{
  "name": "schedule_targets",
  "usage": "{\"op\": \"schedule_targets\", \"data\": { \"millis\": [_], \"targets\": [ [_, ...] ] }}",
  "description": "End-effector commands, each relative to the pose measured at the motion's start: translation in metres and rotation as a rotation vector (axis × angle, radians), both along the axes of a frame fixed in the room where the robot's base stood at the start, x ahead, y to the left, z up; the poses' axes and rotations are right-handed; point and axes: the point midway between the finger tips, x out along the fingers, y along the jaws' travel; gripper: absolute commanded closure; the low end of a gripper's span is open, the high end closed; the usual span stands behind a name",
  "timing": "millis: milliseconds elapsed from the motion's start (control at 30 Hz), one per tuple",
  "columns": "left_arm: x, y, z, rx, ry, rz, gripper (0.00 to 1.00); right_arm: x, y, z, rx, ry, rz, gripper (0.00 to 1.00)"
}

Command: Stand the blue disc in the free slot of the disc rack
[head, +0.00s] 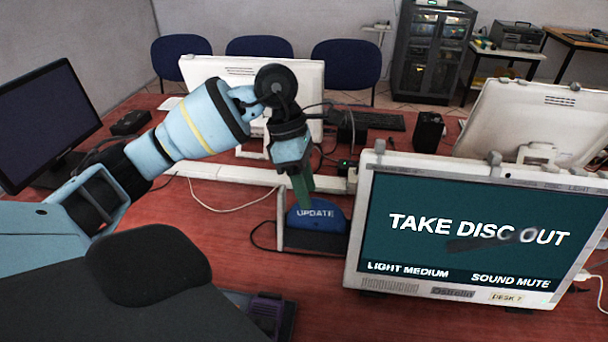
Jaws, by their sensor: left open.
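The blue disc (318,217), marked "UPDATE", stands upright with its lower part hidden in a dark holder (313,241), which looks like the disc rack. I cannot make out its slots or which one is free. My left gripper (302,197) points down at the disc's upper left edge, with its jaws open. A finger overlaps the disc in the picture; I cannot tell whether it touches. My right gripper is not in view.
A monitor (462,275) reading "TAKE DISC OUT" stands close to the right of the holder. A dark monitor (45,125) stands at left. White cables cross the red table (165,215). A dark box with purple parts (268,312) lies at the front.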

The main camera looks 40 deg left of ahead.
Motion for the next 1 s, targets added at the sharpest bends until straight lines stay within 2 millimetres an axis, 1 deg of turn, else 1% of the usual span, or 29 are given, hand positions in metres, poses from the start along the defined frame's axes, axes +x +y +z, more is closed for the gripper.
{"op": "schedule_targets", "data": {
  "millis": [33,100,300,500,767,1000],
  "targets": [
    [0.000,-0.002,-0.008,0.000,0.003,-0.001,0.53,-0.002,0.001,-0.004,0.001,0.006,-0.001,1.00],
    [-0.001,-0.005,-0.014,0.000,0.002,-0.002,0.53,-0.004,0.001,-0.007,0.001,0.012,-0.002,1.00],
    [-0.001,-0.009,-0.026,0.001,0.003,-0.001,0.53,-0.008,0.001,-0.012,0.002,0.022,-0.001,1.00],
    [-0.001,-0.011,-0.030,-0.001,0.001,0.000,0.53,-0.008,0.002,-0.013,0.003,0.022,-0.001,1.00],
    [-0.001,-0.011,-0.029,0.000,0.000,-0.001,0.53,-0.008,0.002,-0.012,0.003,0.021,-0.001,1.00],
    [-0.001,-0.011,-0.029,0.000,0.000,-0.001,0.84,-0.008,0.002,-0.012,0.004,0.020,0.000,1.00]
  ]
}}
